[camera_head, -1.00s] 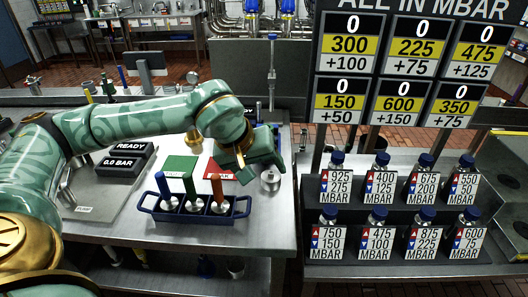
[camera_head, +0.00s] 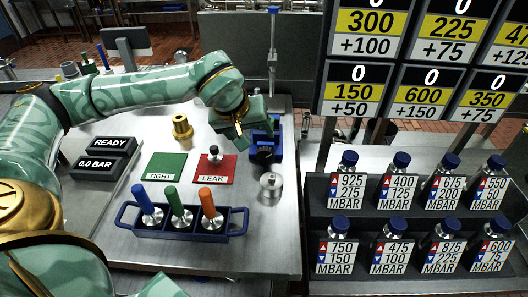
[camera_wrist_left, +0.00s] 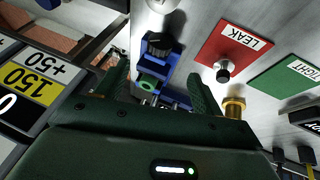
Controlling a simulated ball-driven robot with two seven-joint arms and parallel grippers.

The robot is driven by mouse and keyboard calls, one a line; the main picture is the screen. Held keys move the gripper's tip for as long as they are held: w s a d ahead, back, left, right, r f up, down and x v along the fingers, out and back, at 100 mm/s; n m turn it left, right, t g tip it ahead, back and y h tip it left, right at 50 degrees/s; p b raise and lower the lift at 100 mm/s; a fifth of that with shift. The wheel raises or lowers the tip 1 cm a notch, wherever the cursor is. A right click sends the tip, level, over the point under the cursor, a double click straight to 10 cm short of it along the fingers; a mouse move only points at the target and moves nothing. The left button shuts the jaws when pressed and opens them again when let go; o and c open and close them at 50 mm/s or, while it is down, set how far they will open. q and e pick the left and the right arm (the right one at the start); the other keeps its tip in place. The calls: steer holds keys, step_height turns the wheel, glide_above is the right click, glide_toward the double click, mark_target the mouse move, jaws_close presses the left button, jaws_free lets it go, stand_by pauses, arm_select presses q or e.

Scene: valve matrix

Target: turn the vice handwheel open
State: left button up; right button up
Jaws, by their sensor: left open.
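A small blue vice (camera_head: 277,141) stands at the table's right side, behind the metal cylinder. Its black handwheel (camera_head: 264,153) faces the front; in the left wrist view the handwheel (camera_wrist_left: 158,43) is at the vice's far end. A green part with a dark hole (camera_wrist_left: 150,84) sits at the vice's blue body. My left gripper (camera_head: 242,136) is over the vice's left and rear side. In the left wrist view its open fingers (camera_wrist_left: 160,85) stand on either side of the vice, with the handwheel beyond their tips. I cannot tell whether they touch it. My right gripper is out of view.
A metal cylinder (camera_head: 271,187) stands in front of the vice. A red LEAK mat (camera_head: 214,174) bears a black-knobbed piece; a green TIGHT mat (camera_head: 166,167) is left of it. A brass fitting (camera_head: 182,128) stands behind. A blue rack (camera_head: 181,229) holds three coloured-handled tools.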

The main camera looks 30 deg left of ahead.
mark_target(263, 152)
arm_select(q)
steer(key=b+x, duration=0.2)
steer(key=x, duration=0.9)
steer(key=shift+f+b, duration=0.25)
steer(key=shift+b, duration=0.1)
steer(key=shift+w+f, duration=0.2)
steer(key=shift+f, duration=0.1)
steer(key=c, duration=1)
